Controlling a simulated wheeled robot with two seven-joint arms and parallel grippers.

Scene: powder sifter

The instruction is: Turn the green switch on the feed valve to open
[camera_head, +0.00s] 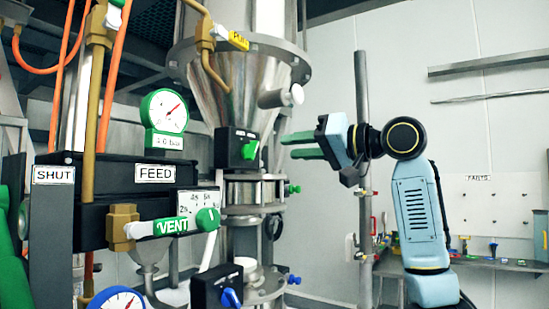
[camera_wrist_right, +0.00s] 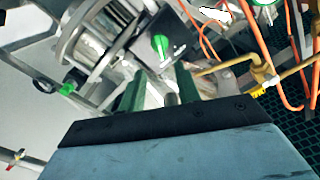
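The green switch (camera_head: 250,149) is a small knob on the front of a black box (camera_head: 230,147), mounted against the steel cone of the sifter. In the right wrist view the green switch (camera_wrist_right: 160,45) shows ahead of the fingertips, on the black box's face. My right gripper (camera_head: 288,146) is to the right of the switch, with its green fingers pointing left towards it. In the right wrist view the fingers (camera_wrist_right: 160,78) are apart with nothing held between them, and a gap shows between them and the switch. My left gripper is not in view.
A lower black box with a blue knob (camera_head: 229,298) sits below. A green VENT handle (camera_head: 180,225), a FEED-labelled black block (camera_head: 125,190) and a pressure gauge (camera_head: 166,111) are at left. A grey vertical pole (camera_head: 363,220) stands behind my right arm. A bench (camera_head: 480,262) is at right.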

